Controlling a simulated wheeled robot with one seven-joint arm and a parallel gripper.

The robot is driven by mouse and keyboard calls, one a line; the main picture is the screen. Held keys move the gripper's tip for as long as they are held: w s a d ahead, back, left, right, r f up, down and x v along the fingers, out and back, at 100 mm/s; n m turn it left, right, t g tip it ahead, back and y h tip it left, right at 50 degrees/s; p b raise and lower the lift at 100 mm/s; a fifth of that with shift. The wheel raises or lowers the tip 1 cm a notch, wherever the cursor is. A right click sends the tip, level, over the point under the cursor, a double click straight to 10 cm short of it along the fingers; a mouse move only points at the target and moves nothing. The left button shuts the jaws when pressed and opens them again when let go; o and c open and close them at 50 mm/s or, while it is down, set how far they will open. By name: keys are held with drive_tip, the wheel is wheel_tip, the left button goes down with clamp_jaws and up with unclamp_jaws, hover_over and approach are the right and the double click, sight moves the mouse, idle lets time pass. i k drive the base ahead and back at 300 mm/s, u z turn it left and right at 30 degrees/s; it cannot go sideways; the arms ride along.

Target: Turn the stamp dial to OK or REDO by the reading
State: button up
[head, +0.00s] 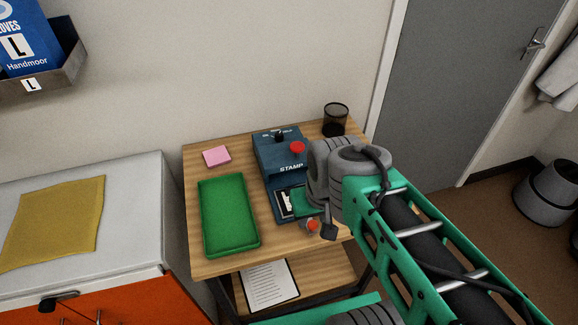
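The blue stamp machine (268,158) stands near the back of the wooden table, with the word STAMP on its front. A black dial (279,136) sits on its top, and a red button (297,147) is to the right of it. The dial's labels and pointer are too small to read. A small card or display (286,203) shows in the machine's lower front; I cannot read it. My arm reaches in from the lower right and covers the machine's right side. My gripper (322,226) is mostly hidden at the arm's end, and its fingers are not clear.
A green tray (254,245) lies left of the machine, with a pink note pad (216,156) behind it. A black mesh cup (335,120) stands at the back right. A clipboard (269,284) lies on the lower shelf.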

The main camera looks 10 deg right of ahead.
sight(279, 135)
drive_tip(key=z, duration=0.55)
drive_tip(key=k, duration=0.95)
drive_tip(key=u, duration=0.7)
drive_tip(key=i, duration=1)
drive_tip(key=z, duration=0.05)
